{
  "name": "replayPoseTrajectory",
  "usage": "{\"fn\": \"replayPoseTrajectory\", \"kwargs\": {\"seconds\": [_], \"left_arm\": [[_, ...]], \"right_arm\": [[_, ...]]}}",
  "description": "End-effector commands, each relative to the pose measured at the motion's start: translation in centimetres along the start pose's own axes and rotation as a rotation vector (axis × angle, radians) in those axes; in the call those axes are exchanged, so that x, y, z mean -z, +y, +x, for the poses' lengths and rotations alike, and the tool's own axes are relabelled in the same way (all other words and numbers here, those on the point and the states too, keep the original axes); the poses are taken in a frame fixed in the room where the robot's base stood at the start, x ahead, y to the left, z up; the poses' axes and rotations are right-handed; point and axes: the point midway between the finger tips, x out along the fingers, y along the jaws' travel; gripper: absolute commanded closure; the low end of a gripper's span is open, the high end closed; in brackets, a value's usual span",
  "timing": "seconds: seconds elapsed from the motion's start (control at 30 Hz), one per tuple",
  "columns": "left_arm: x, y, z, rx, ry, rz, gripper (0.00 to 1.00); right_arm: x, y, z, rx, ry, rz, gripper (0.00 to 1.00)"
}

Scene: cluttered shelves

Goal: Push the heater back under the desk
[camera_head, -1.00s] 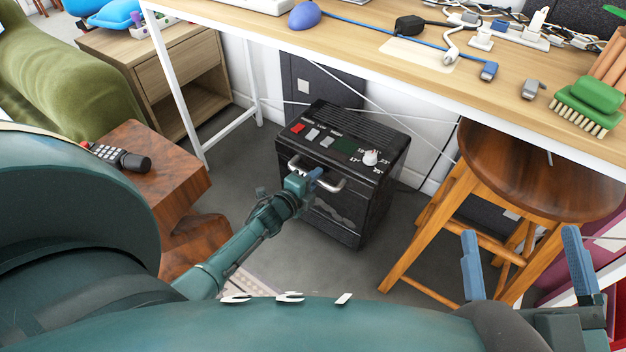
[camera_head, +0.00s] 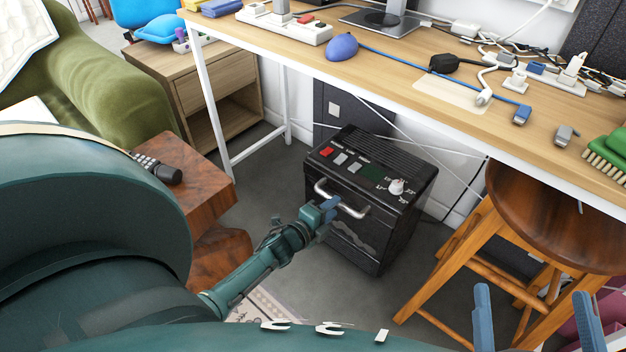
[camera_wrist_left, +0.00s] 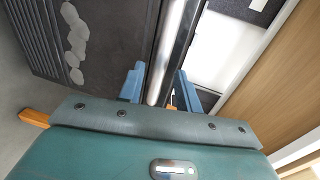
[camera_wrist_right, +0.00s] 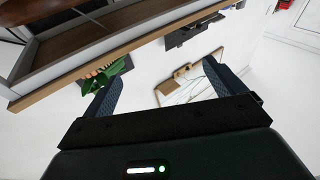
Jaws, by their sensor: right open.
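The heater (camera_head: 358,226) is a black box with a red switch, a white dial and a silver handle on its front. It stands upright on the grey floor at the front edge of the desk (camera_head: 430,105), its rear part near the desk's underside. My left gripper (camera_head: 327,207) is at the handle.
A wooden stool (camera_head: 560,215) stands right of the heater. A white desk leg (camera_head: 212,105) and a wooden drawer cabinet (camera_head: 205,85) are to the left. A brown wooden block table (camera_head: 195,190) with a phone is near my left arm. Cables hang behind the heater.

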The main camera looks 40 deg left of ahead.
Motion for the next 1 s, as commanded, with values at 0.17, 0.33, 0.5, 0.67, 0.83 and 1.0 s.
{"fn": "replayPoseTrajectory", "kwargs": {"seconds": [0.17, 0.33, 0.5, 0.67, 0.83, 1.0], "left_arm": [[0.0, -0.3, -4.5, -0.005, -0.002, -0.001, 0.66], [0.0, -0.2, -7.5, -0.003, -0.001, -0.001, 0.66], [0.0, -0.1, -9.1, -0.001, -0.001, -0.001, 0.66], [0.0, 0.0, -9.4, 0.0, -0.001, 0.0, 0.66], [0.0, 0.0, -9.4, 0.0, -0.001, 0.0, 0.66], [0.0, 0.0, -9.4, 0.0, -0.001, 0.0, 0.66]], "right_arm": [[1.0, 0.5, 0.2, -0.01, -0.008, -0.05, 0.05], [1.2, 0.6, 0.1, -0.012, -0.012, -0.08, 0.05], [0.7, 0.7, -0.1, -0.015, -0.031, -0.099, 0.05], [0.4, 0.9, -0.3, -0.019, -0.038, -0.105, 0.05], [0.4, 0.9, -0.3, -0.02, -0.036, -0.105, 0.05], [0.5, 0.9, -0.2, -0.02, -0.034, -0.104, 0.05]]}}
